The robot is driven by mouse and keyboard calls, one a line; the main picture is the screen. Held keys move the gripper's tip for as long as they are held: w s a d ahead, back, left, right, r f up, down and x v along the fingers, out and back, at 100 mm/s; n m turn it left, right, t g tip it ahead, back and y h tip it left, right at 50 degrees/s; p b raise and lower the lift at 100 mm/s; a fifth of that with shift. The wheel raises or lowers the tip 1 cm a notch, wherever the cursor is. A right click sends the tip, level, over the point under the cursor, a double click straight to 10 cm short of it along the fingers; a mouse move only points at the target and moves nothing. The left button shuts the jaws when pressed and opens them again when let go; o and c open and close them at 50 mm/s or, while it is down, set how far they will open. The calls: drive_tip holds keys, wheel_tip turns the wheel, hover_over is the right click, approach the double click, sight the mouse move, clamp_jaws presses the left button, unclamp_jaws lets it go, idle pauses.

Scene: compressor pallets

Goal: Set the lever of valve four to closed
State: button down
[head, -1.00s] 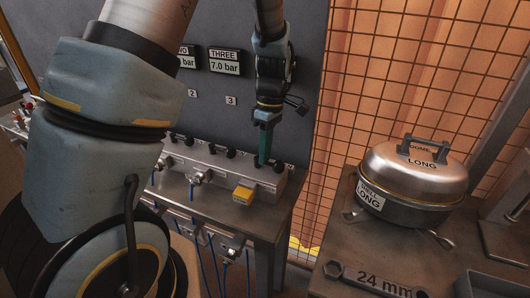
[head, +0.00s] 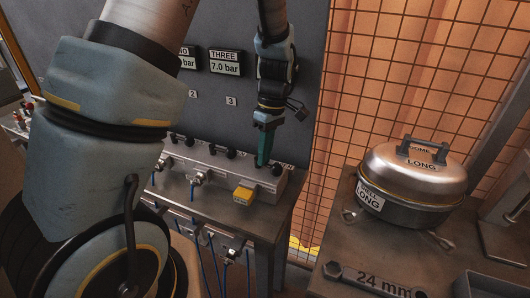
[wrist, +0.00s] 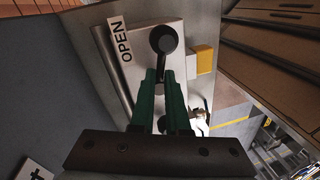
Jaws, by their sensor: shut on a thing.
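My gripper (wrist: 161,78) is shut on this lever. In the head view my gripper (head: 262,163) points down at the right end of the grey valve block (head: 215,176), and its fingers hide the lever there. A white OPEN label (wrist: 120,40) lies just left of the knob in the wrist view. A CLOSED label and the valve's number are not readable.
A yellow block (head: 243,193) sits on the front of the valve block. Several other dark knobs line its top. A grey panel with a THREE gauge (head: 225,61) stands behind. A bench with a metal dome (head: 415,172) and wire mesh are to the right.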

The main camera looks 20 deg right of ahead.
drive_tip(key=m, duration=0.3)
drive_tip(key=shift+s+a+m+t, duration=0.25)
drive_tip(key=shift+m+t, duration=0.05)
drive_tip(key=m, duration=0.3)
drive_tip(key=shift+s+a+m+t, duration=0.1)
drive_tip(key=shift+a+m+t, duration=0.2)
drive_tip(key=m, duration=0.3)
drive_tip(key=shift+a+m+t, duration=0.3)
drive_tip(key=shift+t, duration=0.1)
drive_tip(key=shift+a+m+t, duration=0.15)
drive_tip(key=shift+a+m, duration=0.05)
drive_tip(key=shift+m, duration=0.85)
drive_tip(key=shift+a+m+t, duration=0.15)
drive_tip(key=shift+m, duration=0.9)
drive_tip(key=c, duration=0.9)
unclamp_jaws()
drive_tip(key=shift+r, duration=0.1)
